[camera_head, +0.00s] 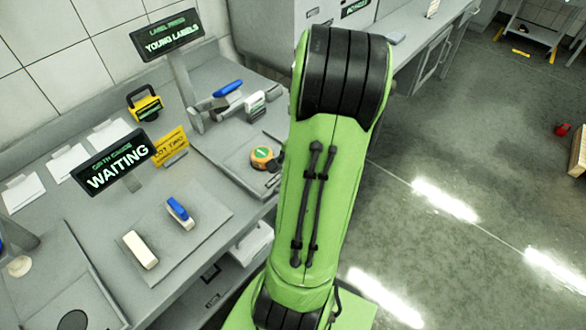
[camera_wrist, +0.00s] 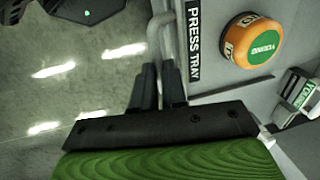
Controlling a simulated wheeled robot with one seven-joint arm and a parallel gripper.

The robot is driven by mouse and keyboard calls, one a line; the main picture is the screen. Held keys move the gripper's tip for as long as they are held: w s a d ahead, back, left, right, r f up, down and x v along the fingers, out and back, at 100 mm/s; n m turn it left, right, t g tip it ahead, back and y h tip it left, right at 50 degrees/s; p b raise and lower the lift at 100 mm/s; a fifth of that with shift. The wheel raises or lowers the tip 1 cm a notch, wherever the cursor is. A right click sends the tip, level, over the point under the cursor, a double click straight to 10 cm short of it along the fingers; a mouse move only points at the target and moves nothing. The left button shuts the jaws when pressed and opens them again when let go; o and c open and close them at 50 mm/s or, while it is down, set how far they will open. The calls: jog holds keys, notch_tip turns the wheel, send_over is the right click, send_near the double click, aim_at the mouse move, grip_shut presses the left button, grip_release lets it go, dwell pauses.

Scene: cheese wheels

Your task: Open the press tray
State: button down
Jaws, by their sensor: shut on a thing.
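The "PRESS TRAY" label (camera_wrist: 195,42) is a black strip with white letters, in the wrist view. A grey bar handle (camera_wrist: 167,40) runs beside it, on its left. My gripper (camera_wrist: 156,85) has its dark fingers shut on the handle's near end. In the head view my green arm covers my gripper and the handle. An orange cheese wheel with a green top (camera_wrist: 254,40) sits just right of the label. It also shows in the head view (camera_head: 265,157) on the grey bench. I cannot tell how far the tray stands out.
The grey bench (camera_head: 205,185) carries a "WAITING" sign (camera_head: 117,164), a "YOUNG LABELS" sign (camera_head: 167,35), a blue-and-white tool (camera_head: 180,212) and a white block (camera_head: 140,249). A small white device (camera_wrist: 300,92) is right of the wheel. Open floor (camera_head: 470,205) lies right of my arm.

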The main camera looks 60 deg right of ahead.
jog(key=c, duration=1.2)
grip_release()
jog(key=shift+o, duration=0.2)
notch_tip(320, 180, up, 16)
jog(key=s+p, duration=0.2)
jog(key=p, duration=0.2)
jog(key=shift+s+a+f, duration=0.2)
jog(key=shift+s+a, duration=0.1)
jog(key=shift+s, duration=0.05)
